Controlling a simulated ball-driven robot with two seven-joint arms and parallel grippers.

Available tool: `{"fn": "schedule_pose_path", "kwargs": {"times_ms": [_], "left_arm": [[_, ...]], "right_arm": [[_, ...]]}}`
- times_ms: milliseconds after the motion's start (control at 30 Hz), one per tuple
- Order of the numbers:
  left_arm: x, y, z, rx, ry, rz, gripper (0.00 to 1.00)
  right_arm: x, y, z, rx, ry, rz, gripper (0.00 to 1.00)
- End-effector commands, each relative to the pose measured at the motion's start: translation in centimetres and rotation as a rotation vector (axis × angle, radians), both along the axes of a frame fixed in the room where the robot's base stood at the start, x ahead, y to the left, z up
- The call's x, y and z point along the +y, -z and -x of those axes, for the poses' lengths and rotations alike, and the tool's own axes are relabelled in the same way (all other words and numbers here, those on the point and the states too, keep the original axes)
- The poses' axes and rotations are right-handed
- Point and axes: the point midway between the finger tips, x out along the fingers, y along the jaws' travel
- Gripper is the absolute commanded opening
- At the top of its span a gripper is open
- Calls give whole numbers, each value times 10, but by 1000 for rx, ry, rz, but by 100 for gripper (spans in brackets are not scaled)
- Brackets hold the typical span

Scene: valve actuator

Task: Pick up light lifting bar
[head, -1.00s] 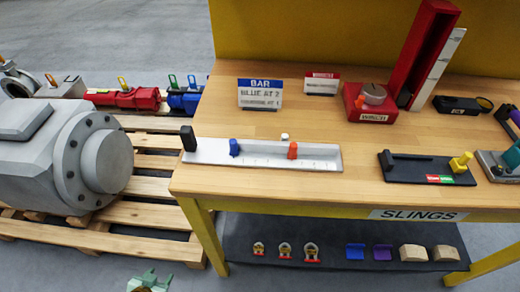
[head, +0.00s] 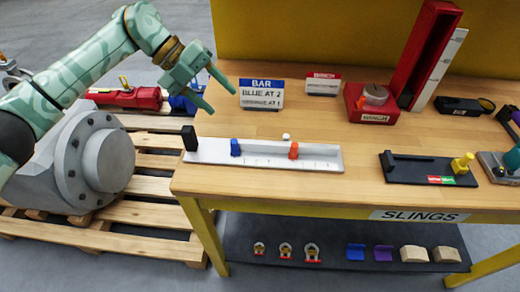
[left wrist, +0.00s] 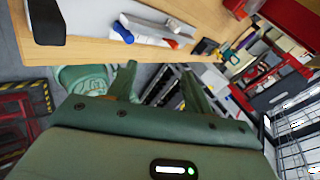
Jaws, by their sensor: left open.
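A long pale grey bar (head: 215,152) lies on the near left part of the wooden workbench. It carries a blue slider (head: 235,147) and an orange slider (head: 293,150), with scale marks along its front. A black block (head: 189,138) stands at its left end. My left gripper (head: 218,97) is open and empty, in the air above and behind the bar's left part. In the left wrist view the open fingers (left wrist: 158,70) show below the bar (left wrist: 90,18), apart from it. My right gripper is not in view.
A blue and white BAR sign (head: 261,93) stands behind the bar, near my left gripper. A red box with a knob (head: 370,102) and a black fixture with a yellow knob (head: 425,170) stand to the right. A grey machine (head: 95,160) sits on a pallet at left.

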Motion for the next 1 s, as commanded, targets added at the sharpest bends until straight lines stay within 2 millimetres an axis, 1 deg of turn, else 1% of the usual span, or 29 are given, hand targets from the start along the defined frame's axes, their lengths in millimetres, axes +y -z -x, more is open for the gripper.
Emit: {"fn": "schedule_pose_path", "kwargs": {"times_ms": [33,100,200,333,400,467,600,700,867,1000], "left_arm": [[6,0,3,-53,61,-136,51],[20,3,7,-105,130,-311,51],[43,4,9,-157,193,-511,51],[66,2,9,-189,234,-669,51],[72,4,9,-195,244,-712,51],[75,11,10,-195,249,-728,51],[75,39,10,-195,252,-733,51],[75,56,10,-195,250,-731,51],[75,71,10,-197,249,-730,51],[76,91,13,-196,249,-729,51]], "right_arm": [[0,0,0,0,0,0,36],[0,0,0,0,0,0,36],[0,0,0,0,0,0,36],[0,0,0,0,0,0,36],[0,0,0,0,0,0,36],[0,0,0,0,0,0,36],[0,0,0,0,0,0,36],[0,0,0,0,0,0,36],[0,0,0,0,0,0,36],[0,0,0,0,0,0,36]]}}
